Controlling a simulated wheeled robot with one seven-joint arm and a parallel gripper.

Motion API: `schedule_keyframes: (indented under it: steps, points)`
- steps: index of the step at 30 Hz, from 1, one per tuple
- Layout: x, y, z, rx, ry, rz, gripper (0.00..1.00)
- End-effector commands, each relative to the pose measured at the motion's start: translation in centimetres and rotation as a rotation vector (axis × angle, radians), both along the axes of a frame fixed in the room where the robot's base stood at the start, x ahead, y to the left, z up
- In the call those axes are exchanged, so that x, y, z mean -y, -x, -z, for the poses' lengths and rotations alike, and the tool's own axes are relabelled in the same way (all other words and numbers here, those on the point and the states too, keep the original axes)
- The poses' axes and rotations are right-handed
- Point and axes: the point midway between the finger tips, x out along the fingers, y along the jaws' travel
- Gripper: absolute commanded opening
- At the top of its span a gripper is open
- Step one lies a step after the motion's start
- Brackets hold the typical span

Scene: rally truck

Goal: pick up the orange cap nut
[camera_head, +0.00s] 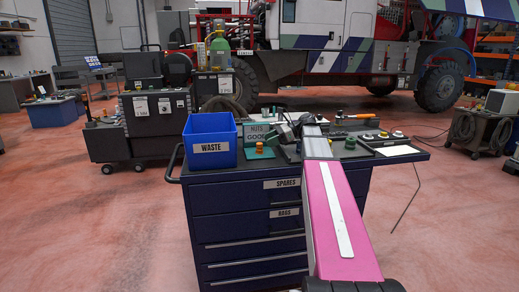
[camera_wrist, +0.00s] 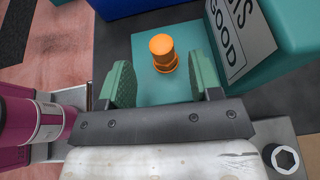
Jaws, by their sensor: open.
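The orange cap nut (camera_wrist: 163,55) stands upright on a teal pad (camera_wrist: 150,92) in the wrist view. It has a round cap top and a wider flange at its base. My gripper (camera_wrist: 165,78) is open, with one green-padded finger on each side of the line to the nut. The nut is a little beyond the fingertips, nearly centred between them, and nothing is held. In the head view the nut (camera_head: 259,147) is a small orange spot on the cart top, left of my arm.
A teal block labelled GOOD (camera_wrist: 243,40) stands close to the right finger. A blue WASTE bin (camera_head: 210,143) is left of the nut on the dark blue drawer cart (camera_head: 235,205). Several small parts and a tray (camera_head: 385,143) lie to the right.

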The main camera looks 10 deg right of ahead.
Motion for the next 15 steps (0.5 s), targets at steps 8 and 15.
schedule_keyframes:
  steps: [8, 15]
  points:
    - [-2.2, -0.2, 0.9, 0.0, 0.0, -0.001, 0.58]
    - [-4.9, -0.4, 2.0, 0.0, 0.0, -0.001, 0.58]
